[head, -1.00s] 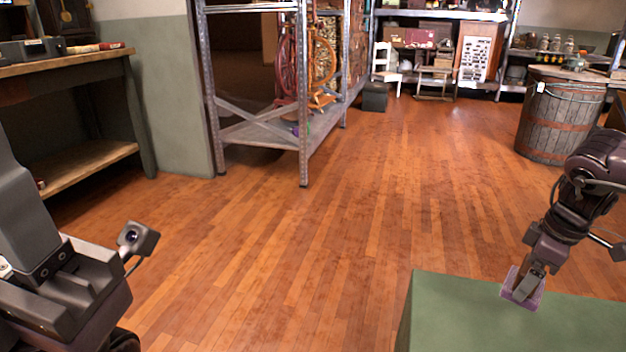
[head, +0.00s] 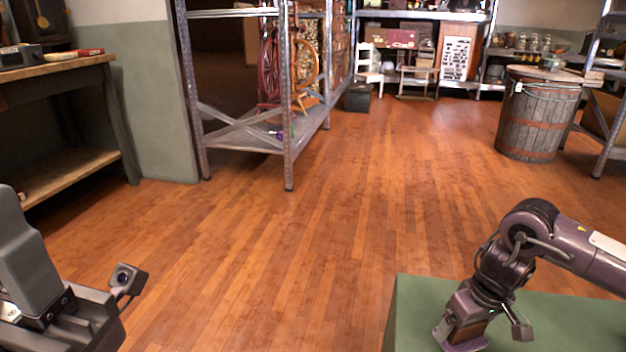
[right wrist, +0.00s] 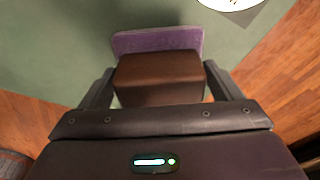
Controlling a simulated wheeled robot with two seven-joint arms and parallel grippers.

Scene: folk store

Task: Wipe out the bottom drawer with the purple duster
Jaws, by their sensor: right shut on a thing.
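The purple duster (right wrist: 157,39), a flat purple pad with a brown block handle, is held between the fingers of my right gripper (right wrist: 158,88). In the head view the right gripper (head: 466,322) points down near the front left part of a green cabinet top (head: 555,322), and a sliver of the duster shows beneath it. I cannot tell whether the pad touches the top. No bottom drawer shows in either view. My left arm is at the lower left of the head view, but its fingers are out of frame.
Open wooden floor (head: 270,250) lies left of and beyond the cabinet. A metal shelf rack (head: 287,100) stands ahead, a workbench (head: 60,72) at the left, and a wooden barrel (head: 540,118) at the far right. A bright round lamp-like spot shows in the wrist view.

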